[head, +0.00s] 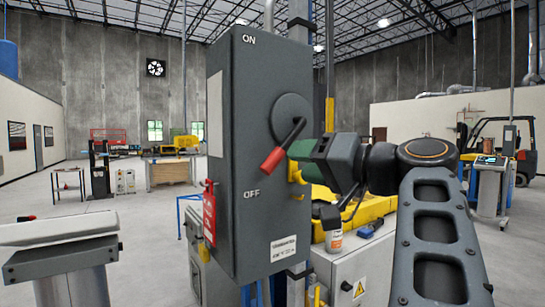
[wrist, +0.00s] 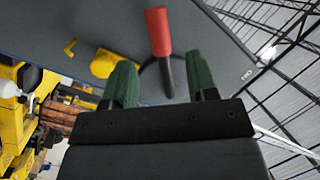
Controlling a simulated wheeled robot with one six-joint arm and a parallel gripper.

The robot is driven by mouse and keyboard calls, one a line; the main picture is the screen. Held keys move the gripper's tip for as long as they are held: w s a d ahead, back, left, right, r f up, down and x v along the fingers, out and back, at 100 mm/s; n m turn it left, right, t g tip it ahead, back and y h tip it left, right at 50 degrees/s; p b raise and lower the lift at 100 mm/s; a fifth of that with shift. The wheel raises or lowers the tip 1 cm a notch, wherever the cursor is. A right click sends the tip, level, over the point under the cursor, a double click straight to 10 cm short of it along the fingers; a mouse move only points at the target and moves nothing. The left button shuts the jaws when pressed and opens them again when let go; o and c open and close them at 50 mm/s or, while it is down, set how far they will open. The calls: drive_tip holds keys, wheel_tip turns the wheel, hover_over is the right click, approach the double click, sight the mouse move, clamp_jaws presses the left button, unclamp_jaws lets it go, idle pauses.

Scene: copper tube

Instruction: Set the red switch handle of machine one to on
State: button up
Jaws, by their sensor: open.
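The grey switch box (head: 243,140) stands upright in the middle of the head view, marked ON near the top and OFF lower down. Its red handle (head: 272,160) is on a dark bent lever from a round hub (head: 291,117) and points down and left, towards OFF. My gripper (head: 300,150) is just right of the handle with green fingers. In the wrist view the fingers (wrist: 161,78) are open and apart, with the dark lever (wrist: 166,78) showing between them and the red grip (wrist: 158,32) beyond the tips. Contact cannot be told.
A red tag (head: 209,212) hangs at the box's left edge. A yellow latch (head: 297,172) sits by the box below my gripper. A grey cabinet (head: 345,272) with a bottle (head: 334,240) on it stands at lower right. A grey console (head: 60,250) is at lower left.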

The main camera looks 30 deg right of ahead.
sight(279, 160)
drive_tip(key=shift+p+x, duration=0.85)
drive_tip(key=shift+x, duration=3.05)
clamp_jaws()
